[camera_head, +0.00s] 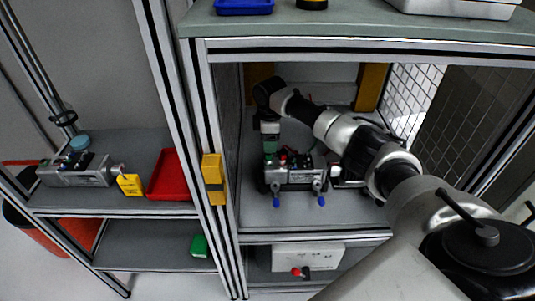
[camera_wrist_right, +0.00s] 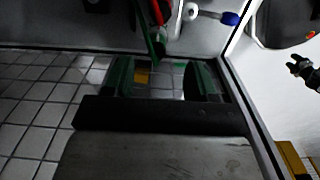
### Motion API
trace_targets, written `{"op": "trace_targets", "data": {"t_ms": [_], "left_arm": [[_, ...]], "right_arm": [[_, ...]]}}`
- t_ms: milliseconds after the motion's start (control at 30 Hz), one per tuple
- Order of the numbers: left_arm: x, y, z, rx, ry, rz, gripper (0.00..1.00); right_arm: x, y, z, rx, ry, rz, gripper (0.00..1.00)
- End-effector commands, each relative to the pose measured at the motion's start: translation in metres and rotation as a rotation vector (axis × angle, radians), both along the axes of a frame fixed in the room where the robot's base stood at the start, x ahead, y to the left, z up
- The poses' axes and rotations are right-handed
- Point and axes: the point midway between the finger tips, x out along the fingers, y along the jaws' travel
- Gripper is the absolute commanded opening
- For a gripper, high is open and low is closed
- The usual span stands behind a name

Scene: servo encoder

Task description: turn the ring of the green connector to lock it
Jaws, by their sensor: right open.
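The grey metal servo unit (camera_head: 295,176) stands on the cabinet shelf, with red and green parts on top and two blue-tipped fittings at its front. My right gripper (camera_head: 270,148) points down at the left end of the unit, its green fingers close to the top. The wrist view shows the two fingers (camera_wrist_right: 162,80) apart with a gap between them. A dark green part (camera_wrist_right: 152,42), possibly the green connector, shows just ahead of the gap, beside a red part (camera_wrist_right: 157,12). Whether the fingers surround the connector ring cannot be told. My left gripper is out of view.
My right arm fills the cabinet's right side, beside a mesh wall (camera_head: 410,90). A yellow box (camera_head: 213,178) is on the left post. A white box (camera_head: 312,257) sits below.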

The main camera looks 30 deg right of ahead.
Motion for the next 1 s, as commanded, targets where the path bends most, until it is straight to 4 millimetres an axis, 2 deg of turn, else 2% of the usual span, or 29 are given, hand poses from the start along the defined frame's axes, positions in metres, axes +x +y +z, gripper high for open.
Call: {"op": "trace_targets", "data": {"t_ms": [33, 133, 233, 333, 400, 500, 767, 1000], "left_arm": [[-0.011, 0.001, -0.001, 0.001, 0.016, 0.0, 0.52], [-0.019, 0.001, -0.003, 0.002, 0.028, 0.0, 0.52], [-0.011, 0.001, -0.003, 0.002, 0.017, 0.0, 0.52], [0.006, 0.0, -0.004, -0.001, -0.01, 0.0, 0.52], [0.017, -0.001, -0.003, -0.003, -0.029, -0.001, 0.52], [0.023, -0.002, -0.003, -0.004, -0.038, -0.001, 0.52], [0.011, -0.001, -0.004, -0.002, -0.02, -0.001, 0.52], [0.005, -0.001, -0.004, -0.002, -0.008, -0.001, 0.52]], "right_arm": [[-0.001, 0.001, -0.012, 0.0, 0.004, 0.0, 0.57], [-0.001, 0.001, -0.032, 0.0, 0.004, 0.0, 0.57], [0.0, 0.001, -0.048, 0.0, 0.002, -0.001, 0.57], [0.0, 0.0, -0.06, -0.001, 0.002, 0.0, 0.57], [0.0, 0.001, -0.066, 0.0, 0.001, 0.0, 0.57], [0.0, 0.001, -0.07, -0.001, 0.001, 0.0, 0.57], [0.0, 0.001, -0.071, -0.001, -0.001, 0.0, 0.57], [0.0, 0.001, -0.071, 0.0, 0.0, 0.0, 0.22]]}}
